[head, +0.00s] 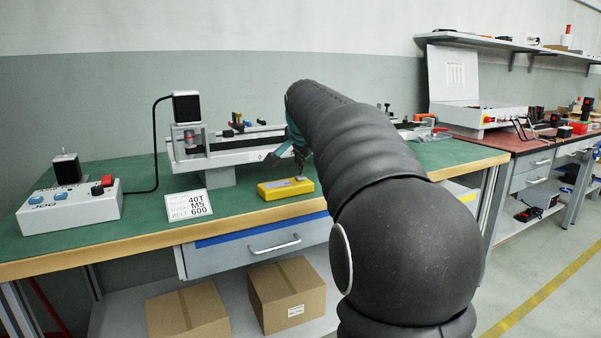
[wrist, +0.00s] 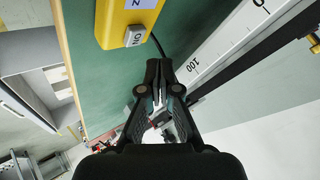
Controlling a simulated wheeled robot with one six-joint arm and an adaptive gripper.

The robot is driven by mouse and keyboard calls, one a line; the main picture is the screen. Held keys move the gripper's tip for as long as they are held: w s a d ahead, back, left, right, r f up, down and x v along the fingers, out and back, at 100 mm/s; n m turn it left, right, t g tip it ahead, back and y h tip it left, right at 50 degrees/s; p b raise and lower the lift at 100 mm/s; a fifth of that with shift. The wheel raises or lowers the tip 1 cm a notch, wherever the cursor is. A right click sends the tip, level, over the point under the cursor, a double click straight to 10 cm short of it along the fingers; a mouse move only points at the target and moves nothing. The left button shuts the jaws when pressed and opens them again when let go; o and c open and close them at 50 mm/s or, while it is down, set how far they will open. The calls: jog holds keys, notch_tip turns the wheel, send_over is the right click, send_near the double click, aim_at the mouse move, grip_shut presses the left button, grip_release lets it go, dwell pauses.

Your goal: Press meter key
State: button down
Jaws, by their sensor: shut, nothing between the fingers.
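The meter is a yellow box (head: 287,188) lying on the green bench top near its front edge, with a grey display on top. In the wrist view the yellow meter (wrist: 112,22) is at the top, left of my fingertips. A light grey key (wrist: 138,36) with dark letters, seemingly "ON", sits at its near end. My gripper (head: 287,158) is above and just behind the meter in the head view. In the wrist view my gripper (wrist: 159,84) is shut and empty, its tips to the lower right of the key; no contact is visible.
A long grey rail (head: 250,150) with a printed scale stands behind the meter. A white control box (head: 70,210) and a label card (head: 188,205) are to the left. The green bench top (head: 130,225) is clear between them. A second bench is at right.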

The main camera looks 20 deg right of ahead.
aim_at(301, 177)
jog(key=shift+r+p, duration=1.65)
jog(key=shift+r, duration=0.5)
dwell(0.7)
